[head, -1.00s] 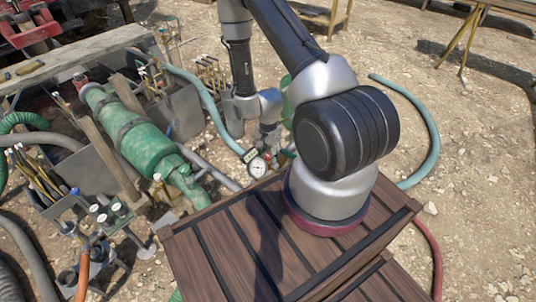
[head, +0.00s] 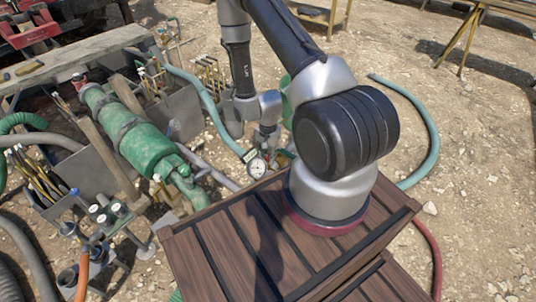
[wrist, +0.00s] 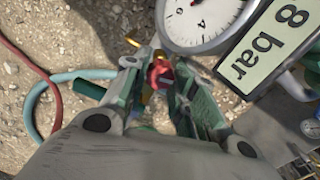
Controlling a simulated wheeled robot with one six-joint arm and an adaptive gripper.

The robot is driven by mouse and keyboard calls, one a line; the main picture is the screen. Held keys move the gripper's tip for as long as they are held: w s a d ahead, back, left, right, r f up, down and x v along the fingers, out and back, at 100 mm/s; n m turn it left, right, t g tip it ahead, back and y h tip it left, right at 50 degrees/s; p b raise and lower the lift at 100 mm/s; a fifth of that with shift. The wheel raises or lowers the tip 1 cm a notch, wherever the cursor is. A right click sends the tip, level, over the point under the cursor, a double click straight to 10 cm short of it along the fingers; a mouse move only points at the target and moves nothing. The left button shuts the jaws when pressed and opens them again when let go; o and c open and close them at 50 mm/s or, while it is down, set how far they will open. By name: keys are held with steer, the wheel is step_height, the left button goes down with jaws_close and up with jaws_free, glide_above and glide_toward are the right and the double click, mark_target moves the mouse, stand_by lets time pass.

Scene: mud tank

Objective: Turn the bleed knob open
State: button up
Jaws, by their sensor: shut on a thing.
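A small red knob (wrist: 161,72), apparently the bleed knob, sits between the fingers of my gripper (wrist: 158,78) in the wrist view. My gripper is shut on it, and the fingers hide part of it. A round white gauge (wrist: 203,18) is just beyond the fingers, with a display reading 8 bar (wrist: 265,45) beside it. In the head view the gauge (head: 257,168) stands just past the wooden crate's edge.
A brown slatted crate (head: 215,245) fills the near middle. A green pump body (head: 135,130) and pipes lie at the left, with bins of rods. A teal hose (head: 432,135) curves over gravel at the right. Open gravel lies at the far right.

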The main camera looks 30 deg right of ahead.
mark_target(268, 156)
steer(key=shift+n, duration=0.3)
steer(key=o, duration=1.1)
steer(key=shift+c, duration=0.2)
steer(key=shift+r, duration=0.15)
step_height(268, 156, up, 12)
steer(key=shift+f, duration=0.2)
